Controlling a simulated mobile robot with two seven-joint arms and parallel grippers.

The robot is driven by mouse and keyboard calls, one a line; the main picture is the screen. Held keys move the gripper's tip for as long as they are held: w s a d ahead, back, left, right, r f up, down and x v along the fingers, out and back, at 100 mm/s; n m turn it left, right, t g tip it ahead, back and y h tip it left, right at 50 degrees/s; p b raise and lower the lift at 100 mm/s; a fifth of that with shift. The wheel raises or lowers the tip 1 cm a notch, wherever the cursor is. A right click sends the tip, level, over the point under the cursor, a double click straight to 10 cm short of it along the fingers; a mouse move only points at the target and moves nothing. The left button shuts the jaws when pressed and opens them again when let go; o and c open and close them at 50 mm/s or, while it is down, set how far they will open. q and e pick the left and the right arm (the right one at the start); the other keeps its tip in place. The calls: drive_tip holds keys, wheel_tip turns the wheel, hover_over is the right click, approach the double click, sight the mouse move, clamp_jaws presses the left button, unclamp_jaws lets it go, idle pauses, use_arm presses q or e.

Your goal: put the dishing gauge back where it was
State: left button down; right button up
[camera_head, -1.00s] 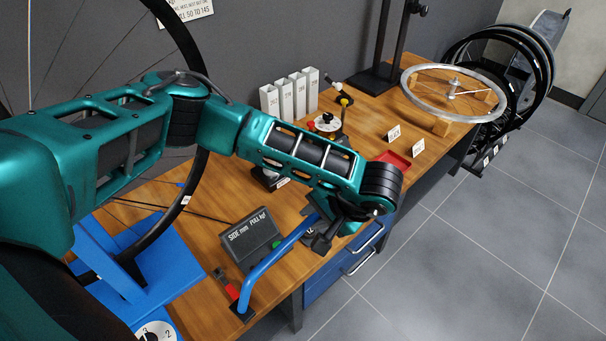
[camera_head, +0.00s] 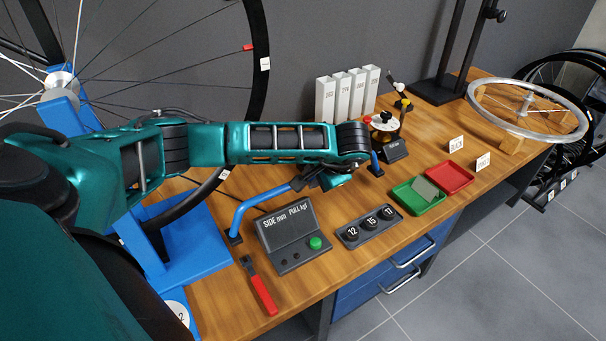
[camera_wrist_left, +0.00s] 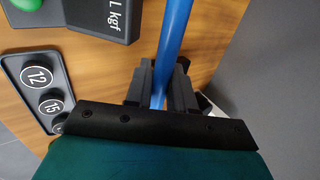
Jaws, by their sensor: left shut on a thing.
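The dishing gauge is a blue bent bar (camera_head: 262,197) with dark end pieces. In the head view it stretches behind the grey console, from a foot at the console's left to a blue end near the black-and-gold device. My left gripper (camera_head: 312,181) is shut on its middle part. In the left wrist view the blue bar (camera_wrist_left: 176,40) runs between the dark jaws (camera_wrist_left: 160,90). Whether its feet touch the bench I cannot tell. The arm hides part of the bar. My right gripper is not in view.
The grey console (camera_head: 290,240) and the weight tray (camera_head: 368,228) sit in front of the bar. A red-handled tool (camera_head: 261,290), green tray (camera_head: 418,197) and red tray (camera_head: 449,176) lie on the bench. White tubes (camera_head: 347,97) stand behind; the wheel stand (camera_head: 195,245) is at left.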

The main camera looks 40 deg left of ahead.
use_arm(q)
drive_tip(key=a+f, duration=0.1)
drive_tip(key=a, duration=0.1)
drive_tip(key=w+a+f+b, duration=0.2)
drive_tip(key=a, duration=0.1)
drive_tip(key=shift+a+f, duration=0.25)
drive_tip(key=shift+a, duration=0.05)
drive_tip(key=c, duration=1.4)
unclamp_jaws()
drive_tip(key=shift+f, duration=0.2)
drive_tip(key=o, duration=0.4)
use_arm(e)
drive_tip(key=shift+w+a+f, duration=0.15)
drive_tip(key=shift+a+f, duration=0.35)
use_arm(q)
drive_tip(key=shift+o, duration=0.2)
drive_tip(key=shift+r, duration=0.1)
